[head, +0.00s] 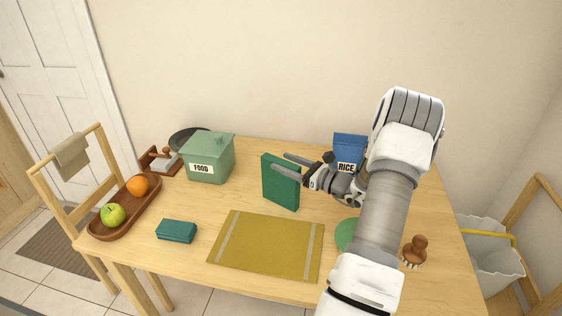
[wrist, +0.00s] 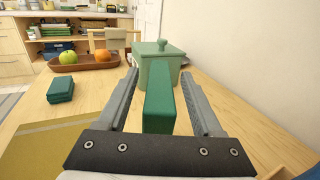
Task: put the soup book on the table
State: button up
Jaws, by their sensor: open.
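A dark green book (head: 282,190) stands upright on the wooden table (head: 245,198); no title is readable on it, so I cannot confirm that it is the soup book. My gripper (head: 281,163) reaches in from the right near the book's upper part, one finger on the near side and one on the far side. In the wrist view the book (wrist: 159,105) is edge-on between the two open fingers of my gripper (wrist: 159,75), with a visible gap on each side.
A green FOOD canister (head: 209,160) stands behind left of the book. An olive placemat (head: 267,245) lies in front. A teal folded stack (head: 176,231), a fruit tray (head: 125,213), a blue RICE package (head: 349,148), a green plate (head: 345,234) and a brush (head: 414,248) surround it.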

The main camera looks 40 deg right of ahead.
jog(key=v, duration=1)
jog(key=a+r+n+g+y+p, duration=0.1)
jog(key=a+r+n+g, duration=0.4)
jog(key=a, duration=0.4)
jog(key=a+r+n+g+y+p, duration=0.15)
jog(key=a+n+g, duration=0.25)
jog(key=a+n, duration=0.4)
jog(key=a+r+n+g+y+p, duration=0.1)
jog(key=a+r+n+g, duration=0.35)
jog(key=a, duration=0.55)
jog(key=s+a+r+n+t+h+p, duration=0.1)
jog(key=s+a+r+n+h+p, duration=0.1)
jog(key=s+a+r+n+h, duration=0.2)
jog(key=s+a+r+n+t+h+p, duration=0.1)
jog(key=s+a+r+n+h, duration=0.3)
jog(key=s+r+n, duration=0.5)
jog(key=shift+s+r+n+h+p, duration=0.3)
jog(key=shift+s+n+h+p, duration=0.3)
jog(key=shift+s+n, duration=0.5)
